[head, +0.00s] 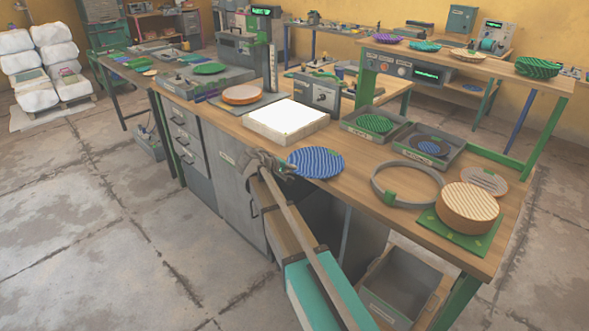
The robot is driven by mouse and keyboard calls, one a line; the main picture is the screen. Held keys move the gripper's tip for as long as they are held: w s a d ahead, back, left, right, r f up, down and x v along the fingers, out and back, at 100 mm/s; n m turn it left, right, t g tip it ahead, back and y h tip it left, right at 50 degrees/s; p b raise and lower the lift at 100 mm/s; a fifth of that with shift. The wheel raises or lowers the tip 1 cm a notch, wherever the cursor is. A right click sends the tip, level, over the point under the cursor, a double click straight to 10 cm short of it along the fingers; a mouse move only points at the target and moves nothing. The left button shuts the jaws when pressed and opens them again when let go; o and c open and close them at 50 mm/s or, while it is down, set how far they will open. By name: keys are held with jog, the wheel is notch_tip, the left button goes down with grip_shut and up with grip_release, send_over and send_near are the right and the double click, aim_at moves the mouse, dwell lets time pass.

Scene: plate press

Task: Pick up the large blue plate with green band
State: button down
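A large blue plate (316,162) with pale wavy stripes is at the front edge of the wooden workbench, just right of my gripper. I cannot make out a green band on it. My gripper (284,169) is at the plate's left rim, with its fingers pointing right towards it. The fingers overlap or touch the rim in this view. They are too small to show whether they are closed on it. I cannot tell whether the plate rests on the bench or is held.
A lit white panel (287,117) lies behind the plate. Grey trays with a green plate (375,124) and a small blue disc (429,147) stand to the right. A grey ring (376,190) and a tan round block (468,206) are near the bench's right end.

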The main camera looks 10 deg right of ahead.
notch_tip(320, 180, up, 2)
jog(key=shift+r+p, duration=0.1)
jog(key=shift+p, duration=0.85)
jog(key=s+a+r+p, duration=0.8)
jog(key=s+r+p, duration=0.2)
jog(key=s, duration=0.1)
jog(key=shift+s+r, duration=0.2)
jog(key=shift+s, duration=0.15)
